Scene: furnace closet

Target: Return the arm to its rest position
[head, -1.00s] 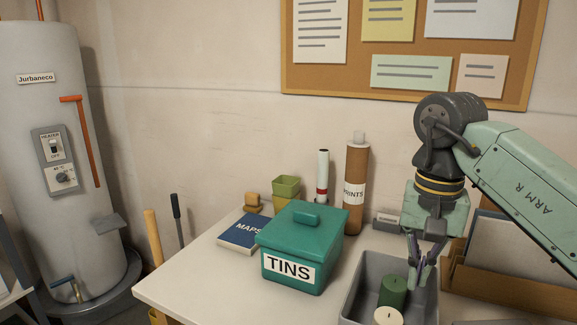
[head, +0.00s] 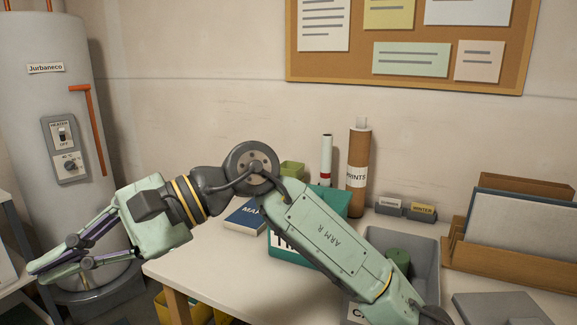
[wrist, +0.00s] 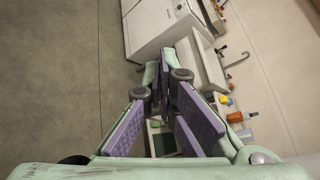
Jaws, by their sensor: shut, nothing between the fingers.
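My gripper (head: 38,268) is stretched out to the left in the head view, in front of the water heater's lower part. Its fingers are shut with nothing between them. In the wrist view the purple-padded fingers (wrist: 164,62) come together at their tips. My arm crosses the front of the table in the head view, with its elbow low at the right and its wrist joint at the middle.
My arm partly hides the teal tins box (head: 284,250) and the blue maps book (head: 243,216). A grey bin (head: 425,262) holds a green candle (head: 398,258). The water heater (head: 45,120) stands behind my gripper. A cardboard tube (head: 358,155) stands at the table's back.

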